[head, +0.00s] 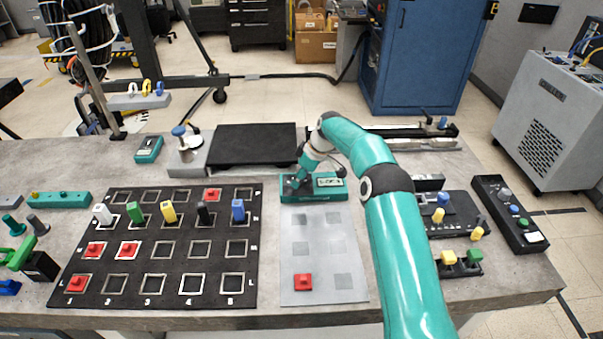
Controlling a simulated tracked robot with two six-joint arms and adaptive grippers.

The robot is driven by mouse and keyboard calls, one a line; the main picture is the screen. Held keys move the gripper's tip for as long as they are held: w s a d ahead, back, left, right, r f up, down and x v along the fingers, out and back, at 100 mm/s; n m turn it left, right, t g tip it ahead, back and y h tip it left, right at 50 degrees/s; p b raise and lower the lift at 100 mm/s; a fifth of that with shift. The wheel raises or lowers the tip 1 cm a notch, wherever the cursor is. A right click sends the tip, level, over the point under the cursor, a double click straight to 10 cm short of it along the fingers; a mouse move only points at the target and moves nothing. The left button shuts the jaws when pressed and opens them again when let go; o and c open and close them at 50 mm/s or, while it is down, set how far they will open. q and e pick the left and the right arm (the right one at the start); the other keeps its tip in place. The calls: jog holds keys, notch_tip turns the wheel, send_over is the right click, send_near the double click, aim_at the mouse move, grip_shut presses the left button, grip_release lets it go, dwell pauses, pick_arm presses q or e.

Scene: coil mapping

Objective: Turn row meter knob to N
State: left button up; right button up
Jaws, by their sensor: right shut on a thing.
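The row meter (318,197) is a teal box with a pale display face, standing at the back edge of the light grey panel. My right gripper (296,187) points down at the left part of its top and is shut there on the knob. The dark fingers hide the knob, so its pointer and the setting it points to cannot be read. My right arm comes in from the lower right and reaches over the table to the meter. My left gripper is not in view.
A black grid board (135,265) with red blocks and several coloured pegs lies left of the grey panel (320,240). A red block (302,282) sits on that panel. A black plate (250,147) lies behind the meter. Black knob boxes (510,215) stand at the right.

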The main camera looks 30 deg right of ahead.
jog(key=shift+n+y+p, duration=0.3)
jog(key=shift+n+p, duration=0.25)
jog(key=shift+n, duration=0.15)
jog(key=o, duration=1.1)
jog(key=shift+o, duration=0.2)
jog(key=v, duration=1.1)
jog(key=shift+r, duration=0.4)
jog(key=shift+d, duration=0.15)
